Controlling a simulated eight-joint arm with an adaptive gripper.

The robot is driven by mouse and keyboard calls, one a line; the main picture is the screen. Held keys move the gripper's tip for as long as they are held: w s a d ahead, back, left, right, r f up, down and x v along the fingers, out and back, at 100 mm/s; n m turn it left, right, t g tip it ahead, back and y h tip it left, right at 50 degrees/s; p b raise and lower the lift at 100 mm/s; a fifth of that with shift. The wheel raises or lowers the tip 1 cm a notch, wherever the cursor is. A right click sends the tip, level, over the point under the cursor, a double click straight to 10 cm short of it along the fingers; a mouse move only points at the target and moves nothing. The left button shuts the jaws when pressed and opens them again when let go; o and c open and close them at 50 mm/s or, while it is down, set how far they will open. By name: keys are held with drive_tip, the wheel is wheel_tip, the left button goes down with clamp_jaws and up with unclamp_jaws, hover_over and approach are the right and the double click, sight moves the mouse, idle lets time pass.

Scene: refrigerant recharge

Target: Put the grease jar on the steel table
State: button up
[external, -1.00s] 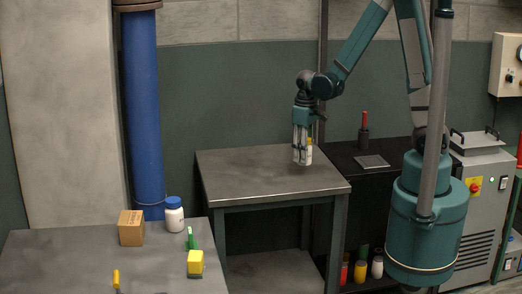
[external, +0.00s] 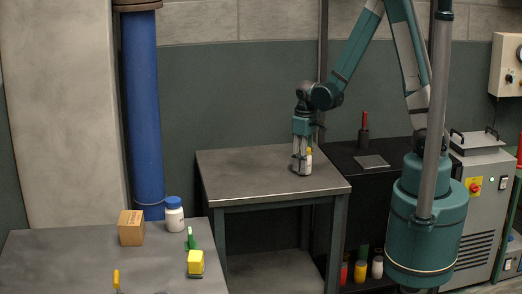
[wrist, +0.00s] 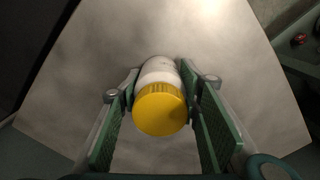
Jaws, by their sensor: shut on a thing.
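The held jar is white with a yellow lid, seen from above in the wrist view (wrist: 160,110). I take it to be the grease jar. My gripper (external: 302,165) is shut on it, with one green-padded finger on each side of the jar. The jar is upright at the steel table (external: 240,170), over the right part of its top. Its base looks at or very near the surface; whether it touches I cannot tell. In the external view the fingers partly hide the jar (external: 308,160).
A front-left table (external: 80,255) holds a cardboard box (external: 131,228), a white jar with a blue lid (external: 174,215), a green-handled brush (external: 191,239) and a yellow block (external: 195,262). A black bench (external: 345,163) stands right of the steel table. The steel table's left part is clear.

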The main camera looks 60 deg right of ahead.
drive_tip(key=shift+f, duration=0.15)
drive_tip(key=o, duration=1)
drive_tip(key=shift+r, duration=0.2)
drive_tip(key=shift+r+p, duration=1.05)
drive_tip(key=shift+r, duration=4.95)
drive_tip(key=shift+r, duration=0.15)
drive_tip(key=shift+s+a+r+t, duration=1.15)
drive_tip(key=shift+s+r, duration=0.85)
drive_tip(key=shift+r, duration=0.9)
drive_tip(key=shift+s+a+r+t, duration=1.15)
drive_tip(key=shift+s+r, duration=0.9)
drive_tip(key=shift+r, duration=0.9)
drive_tip(key=shift+s+a+r+t, duration=1.1)
drive_tip(key=shift+s+r, duration=0.9)
drive_tip(key=shift+r, duration=0.9)
